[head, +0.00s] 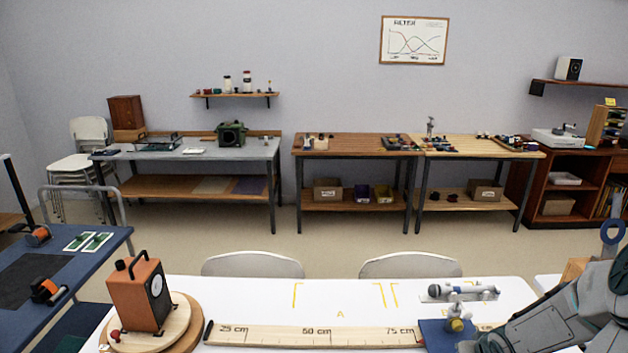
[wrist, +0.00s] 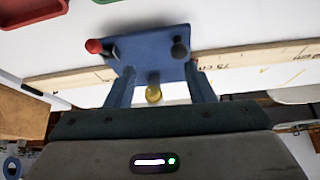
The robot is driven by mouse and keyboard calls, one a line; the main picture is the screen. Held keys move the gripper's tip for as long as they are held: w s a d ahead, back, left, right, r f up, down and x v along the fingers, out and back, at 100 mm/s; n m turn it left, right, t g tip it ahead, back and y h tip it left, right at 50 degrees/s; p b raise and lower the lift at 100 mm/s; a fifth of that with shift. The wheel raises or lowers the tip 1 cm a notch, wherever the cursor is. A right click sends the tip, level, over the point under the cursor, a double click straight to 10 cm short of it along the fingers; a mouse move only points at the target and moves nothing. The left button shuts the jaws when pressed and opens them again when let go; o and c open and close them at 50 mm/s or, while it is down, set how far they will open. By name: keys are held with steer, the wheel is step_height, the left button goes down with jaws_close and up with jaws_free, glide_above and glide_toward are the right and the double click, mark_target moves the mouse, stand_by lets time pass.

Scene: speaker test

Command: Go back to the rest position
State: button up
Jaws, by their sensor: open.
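My gripper (wrist: 159,72) is open in the wrist view, its two blue-grey fingers apart. A small yellow knob (wrist: 153,94) shows in the gap between them; I cannot tell whether either finger touches it. Just beyond the fingertips is a blue block (wrist: 150,48) with a red knob (wrist: 94,46) and a dark knob (wrist: 180,49). In the head view my arm (head: 560,315) reaches in from the right.
The white table (head: 250,295) also holds an orange boxed device (head: 137,295) on a round wooden base at left and a grey cylindrical device (head: 462,291) near my arm. Two chairs (head: 252,265) stand behind it. The table's middle is clear behind the ruler.

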steer(key=s+a+r+g+h, duration=0.25)
steer(key=s+a+r, duration=0.25)
steer(key=a+r, duration=0.65)
steer(key=s+a+r+n+y, duration=0.1)
steer(key=s+a+r+y, duration=0.2)
steer(key=s+a+r, duration=0.5)
steer(key=s+a, duration=0.3)
steer(key=a, duration=0.1)
steer(key=shift+n, duration=0.4)
